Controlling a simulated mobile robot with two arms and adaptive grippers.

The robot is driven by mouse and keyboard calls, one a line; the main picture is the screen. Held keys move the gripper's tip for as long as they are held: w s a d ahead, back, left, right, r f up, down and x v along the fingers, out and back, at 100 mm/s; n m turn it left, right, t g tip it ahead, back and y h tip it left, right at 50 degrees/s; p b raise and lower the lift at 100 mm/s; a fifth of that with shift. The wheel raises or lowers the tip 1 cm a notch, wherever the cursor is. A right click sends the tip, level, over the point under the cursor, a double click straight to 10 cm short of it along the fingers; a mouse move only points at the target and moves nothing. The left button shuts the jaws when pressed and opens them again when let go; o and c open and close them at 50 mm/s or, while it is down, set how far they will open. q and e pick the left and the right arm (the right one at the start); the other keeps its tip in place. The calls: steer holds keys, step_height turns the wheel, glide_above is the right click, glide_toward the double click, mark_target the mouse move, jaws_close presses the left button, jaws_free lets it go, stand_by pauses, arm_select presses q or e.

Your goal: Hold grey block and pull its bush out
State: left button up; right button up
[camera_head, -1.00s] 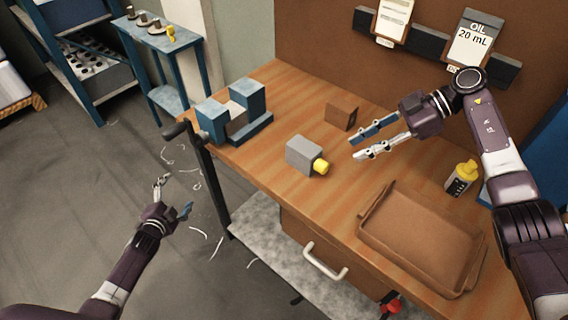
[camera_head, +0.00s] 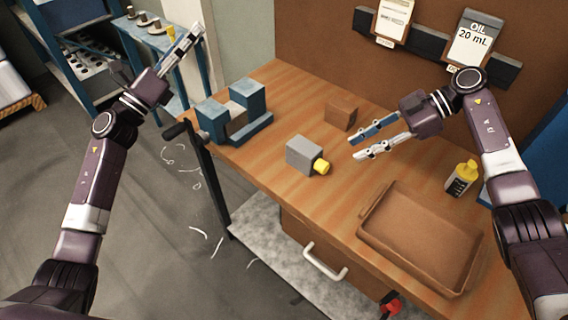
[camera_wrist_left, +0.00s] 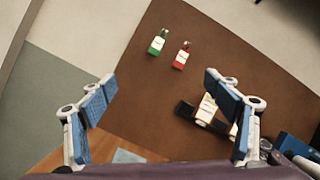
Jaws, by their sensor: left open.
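The grey block (camera_head: 303,155) lies on the wooden bench in the head view. Its yellow bush (camera_head: 321,167) sticks out of the side facing right and toward me. My right gripper (camera_head: 358,146) is open and empty, just above and to the right of the block, apart from it. My left gripper (camera_head: 192,38) is raised at the upper left, beyond the bench's left edge and well away from the block. In the left wrist view my left gripper (camera_wrist_left: 165,110) has its fingers wide apart with nothing between them. The block is not visible in that view.
A blue vise (camera_head: 262,124) stands at the bench's left end. A brown block (camera_head: 341,113) lies behind the grey one. A brown tray (camera_head: 376,252) and a yellow-capped bottle (camera_head: 461,180) are at the right. Part of the bench (camera_head: 290,205) in front of the grey block is clear.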

arm_select(q)
steer(key=s+d+f+m+g, duration=0.2)
steer(key=s+d+f+m, duration=0.1)
steer(key=d+f, duration=0.4)
steer(key=s+d+f+m+g, duration=0.2)
steer(key=s+d+f, duration=0.2)
steer(key=d+f, duration=0.35)
steer(key=m+g, duration=0.1)
steer(key=m, duration=0.2)
glide_toward(298, 153)
steer(key=shift+y, duration=0.3)
steer(key=x, duration=0.5)
steer(key=shift+a+r, duration=0.1)
steer(key=shift+r, duration=0.3)
steer(key=shift+d+f, duration=0.15)
steer(key=shift+d, duration=0.05)
steer(key=shift+w+d, duration=0.2)
steer(key=shift+w, duration=0.05)
steer(key=x, duration=0.7)
steer(key=shift+f, duration=0.1)
steer(key=c, duration=1.7)
steer(key=shift+o, duration=0.2)
